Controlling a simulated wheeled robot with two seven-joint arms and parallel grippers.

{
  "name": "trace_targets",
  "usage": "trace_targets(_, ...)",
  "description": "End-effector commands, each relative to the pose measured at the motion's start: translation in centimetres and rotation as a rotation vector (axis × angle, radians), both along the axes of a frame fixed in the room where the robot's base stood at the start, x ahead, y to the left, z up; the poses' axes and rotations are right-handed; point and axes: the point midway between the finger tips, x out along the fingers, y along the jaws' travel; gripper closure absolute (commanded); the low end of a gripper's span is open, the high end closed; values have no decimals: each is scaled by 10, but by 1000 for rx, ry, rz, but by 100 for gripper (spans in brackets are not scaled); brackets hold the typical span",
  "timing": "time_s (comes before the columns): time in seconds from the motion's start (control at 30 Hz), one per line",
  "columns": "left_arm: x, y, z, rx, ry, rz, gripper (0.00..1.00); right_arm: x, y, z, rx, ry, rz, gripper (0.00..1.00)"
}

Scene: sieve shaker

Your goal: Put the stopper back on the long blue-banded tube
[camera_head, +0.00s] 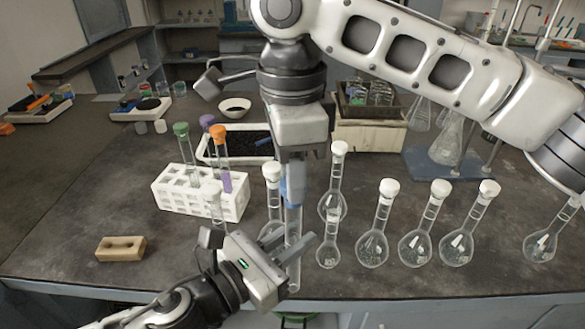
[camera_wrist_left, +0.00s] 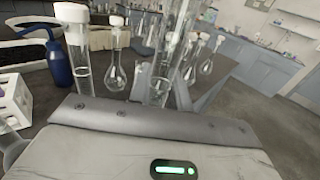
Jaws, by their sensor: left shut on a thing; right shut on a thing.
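The long clear tube (camera_head: 293,272) stands about upright above the bench front in the head view. My left gripper (camera_head: 294,252) is shut around its lower part. In the left wrist view the tube (camera_wrist_left: 168,62) rises between the fingers. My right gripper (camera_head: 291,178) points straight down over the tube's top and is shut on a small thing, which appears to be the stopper. A blue patch (camera_head: 294,190) shows at its fingertips, in line with the tube; whether it is stopper or band is unclear. I cannot tell whether stopper and tube touch.
A white rack (camera_head: 172,195) with green-, purple- and orange-stoppered tubes stands left. Several white-capped flasks (camera_head: 372,246) stand close on the right, others right behind the tube. A tan block (camera_head: 121,248) lies front left. The bench between block and left gripper is clear.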

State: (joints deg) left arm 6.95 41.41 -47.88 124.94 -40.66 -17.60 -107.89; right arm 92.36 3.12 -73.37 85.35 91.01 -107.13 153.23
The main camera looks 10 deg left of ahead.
Motion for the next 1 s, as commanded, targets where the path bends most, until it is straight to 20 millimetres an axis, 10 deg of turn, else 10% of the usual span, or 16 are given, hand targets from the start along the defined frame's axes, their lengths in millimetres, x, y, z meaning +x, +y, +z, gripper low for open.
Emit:
trace_targets(0.47, 0, 0, -1, 1, 2, 0, 100, 0, 0, 0, 0, -2, -201, 91)
trace_targets(0.5, 0, 0, -1, 1, 2, 0, 100, 1, 0, 0, 0, -2, -200, 62)
trace_targets(0.57, 0, 0, -1, 1, 2, 0, 100, 0, 0, 0, 0, -2, -200, 48)
trace_targets(1.0, 0, 0, 0, 0, 0, 0, 100, 1, 1, 12, 2, -3, -199, 48)
